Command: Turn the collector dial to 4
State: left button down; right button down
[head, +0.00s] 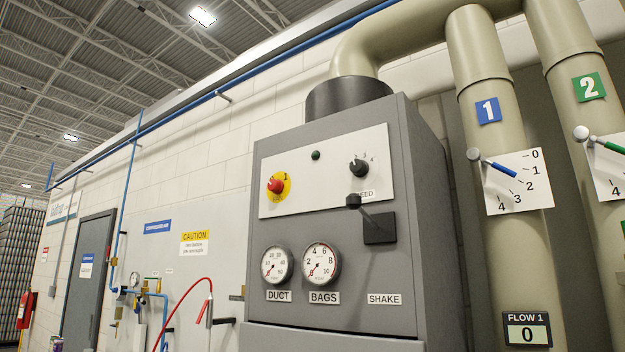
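The collector is a grey cabinet (338,300) in the middle of the head view. Its pale upper panel (325,172) carries a black dial (357,168) labelled SPEED or similar, with the label partly hidden. Small numbers, including 3 and 4, sit around the dial's upper right; its exact setting is too small to read. Left of the dial is a red knob (275,186) on a yellow disc, and a small dark green lamp (316,155) sits between them. Neither of my grippers shows in the head view.
A black lever (366,215) marked SHAKE juts out below the dial. Two gauges, DUCT (277,265) and BAGS (321,263), sit lower left. Ducts 1 (484,60) and 2 (567,35) with blue and green handles stand at right. A red hose (186,296) hangs at left.

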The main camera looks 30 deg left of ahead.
aim_at(359, 168)
jog(key=i+j, duration=0.1)
jog(key=j, duration=0.6)
jog(key=i+j+z, duration=0.1)
jog(key=j, duration=0.6)
jog(key=i+j+z, duration=0.1)
jog(key=j, duration=0.6)
